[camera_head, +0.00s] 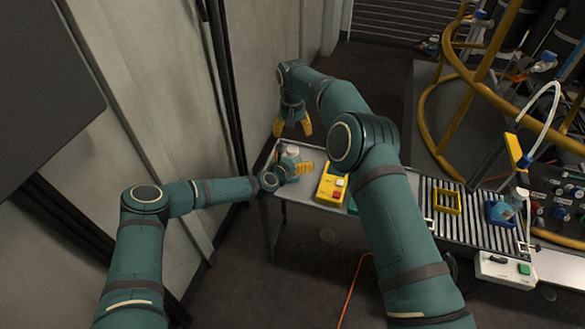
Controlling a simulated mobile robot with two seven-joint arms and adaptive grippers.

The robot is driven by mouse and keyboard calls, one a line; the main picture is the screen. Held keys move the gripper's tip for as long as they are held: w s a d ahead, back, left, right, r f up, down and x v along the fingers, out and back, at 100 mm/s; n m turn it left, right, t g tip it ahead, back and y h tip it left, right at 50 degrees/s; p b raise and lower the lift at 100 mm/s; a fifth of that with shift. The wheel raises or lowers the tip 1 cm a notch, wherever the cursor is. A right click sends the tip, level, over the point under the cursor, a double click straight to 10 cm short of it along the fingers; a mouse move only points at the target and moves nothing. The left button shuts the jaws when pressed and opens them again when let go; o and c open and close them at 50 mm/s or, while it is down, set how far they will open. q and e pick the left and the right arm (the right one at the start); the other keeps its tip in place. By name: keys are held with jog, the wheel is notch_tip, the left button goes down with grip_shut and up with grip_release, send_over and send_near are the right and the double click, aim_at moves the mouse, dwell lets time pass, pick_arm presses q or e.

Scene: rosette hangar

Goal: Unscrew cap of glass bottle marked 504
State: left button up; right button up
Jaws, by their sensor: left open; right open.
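A small pale bottle with a whitish top (292,151) stands at the left end of the grey table (300,187). No marking on it is legible, so I cannot tell if it is the one marked 504. My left gripper (304,169) is open, low over the table at the bottle's near side. The gripper hides the bottle's lower part, and I cannot tell whether the fingers touch it. My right gripper (293,129) is open and points down above the bottle, with its yellow fingertips apart and nothing between them.
A yellow button box (332,187) stands right of the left gripper. A roller conveyor (475,222) carries a yellow frame (446,201) and a blue holder (499,213) with a clear bottle. A wall (178,100) runs close on the left. Yellow pipes (435,125) stand at right.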

aim_at(292, 149)
pick_arm(q)
grip_shut()
pick_arm(e)
jog(key=m, duration=0.4)
jog(key=shift+f, duration=0.15)
jog(key=m, duration=0.4)
jog(key=shift+m, duration=0.4)
jog(key=shift+f, duration=3.85)
grip_shut()
